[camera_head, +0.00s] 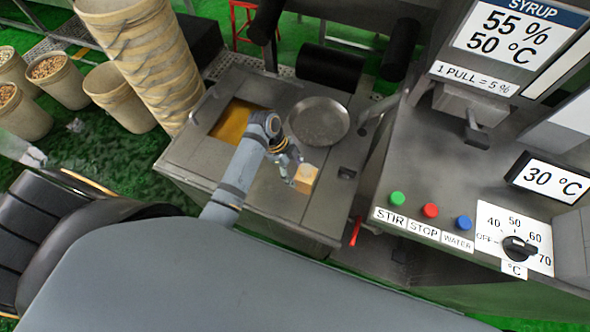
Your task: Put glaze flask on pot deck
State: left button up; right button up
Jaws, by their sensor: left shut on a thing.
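My left gripper (291,171) is over the grey metal deck in the middle of the view, with its arm coming up from below. It is shut on a small tan, block-like thing (306,178), which I take to be the glaze flask; the fingers hide part of it. The thing is at the deck's front right part. I cannot tell whether it touches the surface. The grey metal deck (265,205), which I take to be the pot deck, carries a round shallow metal pan (319,122) behind the gripper and has an amber-filled opening (233,121) at left. My right gripper is not in view.
A control panel with STIR, STOP and WATER buttons (430,210) and a dial (519,247) stands at right. A dark roller (331,67) lies behind the pan. Tall stacked buckets (146,62) and filled buckets (55,80) stand at left.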

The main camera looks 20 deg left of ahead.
pick_arm(q)
jog(key=shift+f, duration=0.1)
jog(key=o, duration=1.2)
jog(key=v, duration=1.2)
jog(key=shift+s, duration=0.1)
